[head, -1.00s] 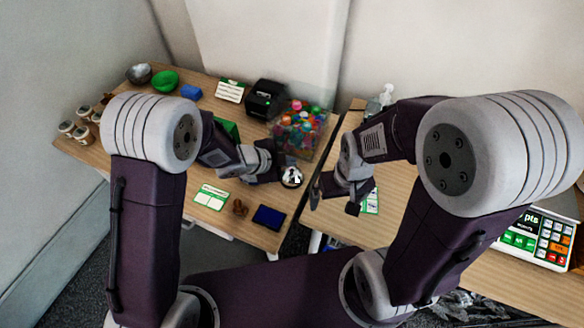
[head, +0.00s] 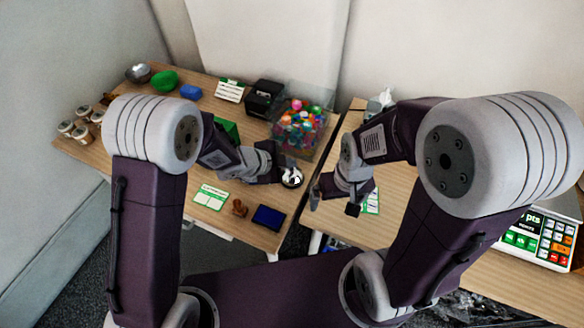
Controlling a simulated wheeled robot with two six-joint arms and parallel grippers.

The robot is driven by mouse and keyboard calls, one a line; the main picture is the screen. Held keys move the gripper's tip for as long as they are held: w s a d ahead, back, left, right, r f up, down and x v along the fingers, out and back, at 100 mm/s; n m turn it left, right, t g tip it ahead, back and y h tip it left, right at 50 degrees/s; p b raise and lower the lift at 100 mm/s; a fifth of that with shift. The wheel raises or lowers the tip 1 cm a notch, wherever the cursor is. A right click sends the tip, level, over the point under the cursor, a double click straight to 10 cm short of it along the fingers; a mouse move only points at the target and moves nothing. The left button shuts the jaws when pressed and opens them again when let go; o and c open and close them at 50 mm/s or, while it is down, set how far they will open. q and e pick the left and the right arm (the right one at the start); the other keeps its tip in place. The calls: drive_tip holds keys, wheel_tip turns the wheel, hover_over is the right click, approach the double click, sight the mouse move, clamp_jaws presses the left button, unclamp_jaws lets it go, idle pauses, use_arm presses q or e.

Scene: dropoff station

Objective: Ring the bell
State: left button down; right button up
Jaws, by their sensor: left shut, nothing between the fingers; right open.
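The bell (head: 292,179) is a small silver dome with a dark base near the right edge of the left table. My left gripper (head: 281,174) is shut and empty, with its tips at the bell's left side; I cannot tell whether they touch it. My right gripper (head: 332,203) is open and empty over the left part of the right table, apart from the bell.
A clear bin of colourful items (head: 300,128) stands behind the bell. A dark blue pad (head: 269,217), a brown stamp (head: 239,208) and a green-white card (head: 211,197) lie in front. A gap separates the left table from the right table (head: 400,232).

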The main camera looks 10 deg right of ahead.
use_arm(q)
drive_tip(key=shift+f+b, duration=0.4)
drive_tip(key=shift+f, duration=0.15)
drive_tip(key=shift+r, duration=0.15)
idle(0.5)
drive_tip(key=shift+r+p, duration=0.85)
drive_tip(key=shift+p, duration=0.15)
wheel_tip(320, 180, up, 5)
drive_tip(key=p, duration=0.5)
